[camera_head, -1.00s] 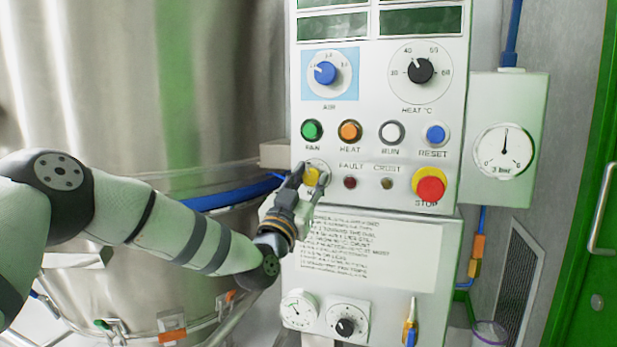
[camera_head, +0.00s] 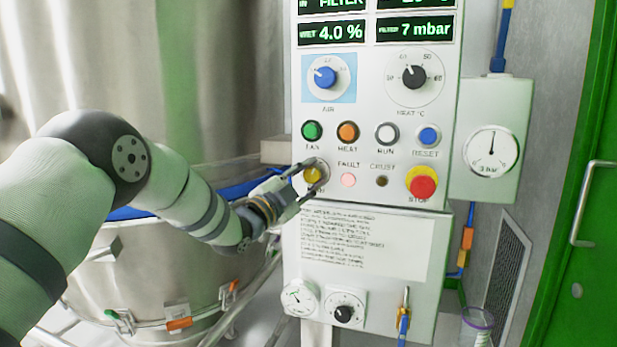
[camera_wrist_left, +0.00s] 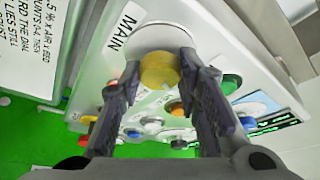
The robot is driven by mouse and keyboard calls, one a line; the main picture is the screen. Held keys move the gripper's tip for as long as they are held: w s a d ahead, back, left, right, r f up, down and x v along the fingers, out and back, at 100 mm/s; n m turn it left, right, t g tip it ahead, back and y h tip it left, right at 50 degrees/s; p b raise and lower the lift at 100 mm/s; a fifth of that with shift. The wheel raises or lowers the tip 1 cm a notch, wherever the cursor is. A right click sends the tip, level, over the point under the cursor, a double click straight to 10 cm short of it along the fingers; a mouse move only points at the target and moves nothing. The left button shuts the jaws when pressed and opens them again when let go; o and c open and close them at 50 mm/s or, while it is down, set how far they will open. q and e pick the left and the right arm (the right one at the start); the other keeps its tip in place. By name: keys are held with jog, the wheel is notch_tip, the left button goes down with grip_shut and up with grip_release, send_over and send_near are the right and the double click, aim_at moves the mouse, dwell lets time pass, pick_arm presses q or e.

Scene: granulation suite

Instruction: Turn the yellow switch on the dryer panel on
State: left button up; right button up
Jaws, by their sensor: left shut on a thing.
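The yellow switch (camera_head: 312,174) sits at the lower left of the dryer panel (camera_head: 368,199), below the green and orange buttons. In the left wrist view the yellow knob (camera_wrist_left: 160,70) stands on a pale round base with the word MAIN beside it. My left gripper (camera_head: 316,177) reaches in from the left, with a finger on each side of the knob, shut on it. The fingers partly cover the switch's label in the head view. The panel's displays (camera_head: 415,30) are lit with green text, and the fault lamp (camera_head: 348,180) glows pink. My right gripper is not in view.
The red stop button (camera_head: 423,186) is to the right of the switch, with the dark crust lamp (camera_head: 382,181) between. The green fan button (camera_head: 312,131) is just above. A large steel vessel (camera_head: 200,75) stands at left, and a green door (camera_head: 570,220) at right.

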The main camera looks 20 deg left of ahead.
pick_arm(q)
jog(key=shift+m, duration=0.5)
jog(key=o, duration=1.1)
jog(key=shift+a, duration=0.1)
jog(key=shift+o, duration=0.2)
jog(key=v, duration=1.2)
jog(key=shift+r, duration=0.15)
jog(key=shift+a, duration=0.1)
